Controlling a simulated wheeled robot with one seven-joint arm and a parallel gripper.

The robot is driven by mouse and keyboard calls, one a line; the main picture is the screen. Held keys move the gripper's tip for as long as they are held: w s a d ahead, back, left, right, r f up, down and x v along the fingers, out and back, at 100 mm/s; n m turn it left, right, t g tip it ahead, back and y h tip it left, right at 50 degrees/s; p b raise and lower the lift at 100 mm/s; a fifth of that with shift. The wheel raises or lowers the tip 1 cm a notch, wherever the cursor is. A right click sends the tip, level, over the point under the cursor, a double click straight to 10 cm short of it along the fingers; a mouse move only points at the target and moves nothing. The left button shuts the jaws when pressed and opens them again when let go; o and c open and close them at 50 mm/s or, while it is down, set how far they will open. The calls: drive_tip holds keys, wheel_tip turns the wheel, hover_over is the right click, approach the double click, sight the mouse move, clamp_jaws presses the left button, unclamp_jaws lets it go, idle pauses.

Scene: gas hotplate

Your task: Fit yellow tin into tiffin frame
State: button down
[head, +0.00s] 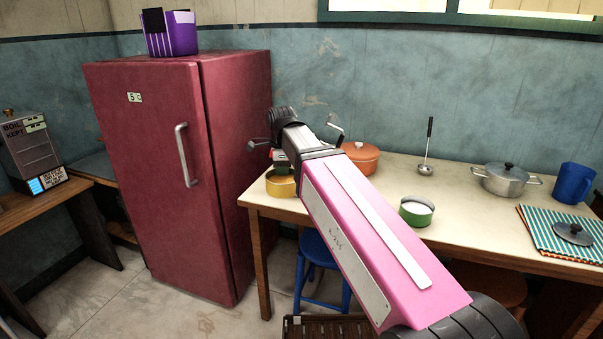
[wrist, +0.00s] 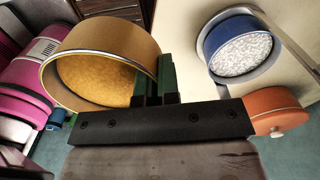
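The yellow tin (wrist: 100,45) is open-topped, with an orange-yellow content inside. It also shows in the head view (head: 281,187), at the left end of the table below the end of my arm. My gripper (wrist: 156,88) has one finger inside the tin and one outside, with the wall pinched between them. The tiffin frame (wrist: 288,38) is a grey metal strap frame to the right of my gripper in the wrist view. A blue tin (wrist: 215,42) with white grainy content sits in it.
An orange pot (head: 361,158) stands behind my arm, with a ladle (head: 427,150) to its right. A green tin (head: 416,213) with white content stands on the table (head: 465,215). A lidded steel pot (head: 505,181), blue jug (head: 572,184) and striped cloth (head: 548,232) are farther right.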

drive_tip(key=w+d, duration=0.2)
drive_tip(key=w, duration=0.3)
drive_tip(key=w+d, duration=0.1)
drive_tip(key=w, duration=0.5)
drive_tip(key=w+d, duration=0.2)
drive_tip(key=w, duration=0.4)
drive_tip(key=shift+d, duration=0.35)
drive_tip(key=shift+f, duration=1.75)
drive_tip(key=shift+f, duration=0.1)
drive_tip(key=c, duration=1.4)
unclamp_jaws()
drive_tip(key=shift+o, duration=0.2)
wheel_tip(320, 180, up, 12)
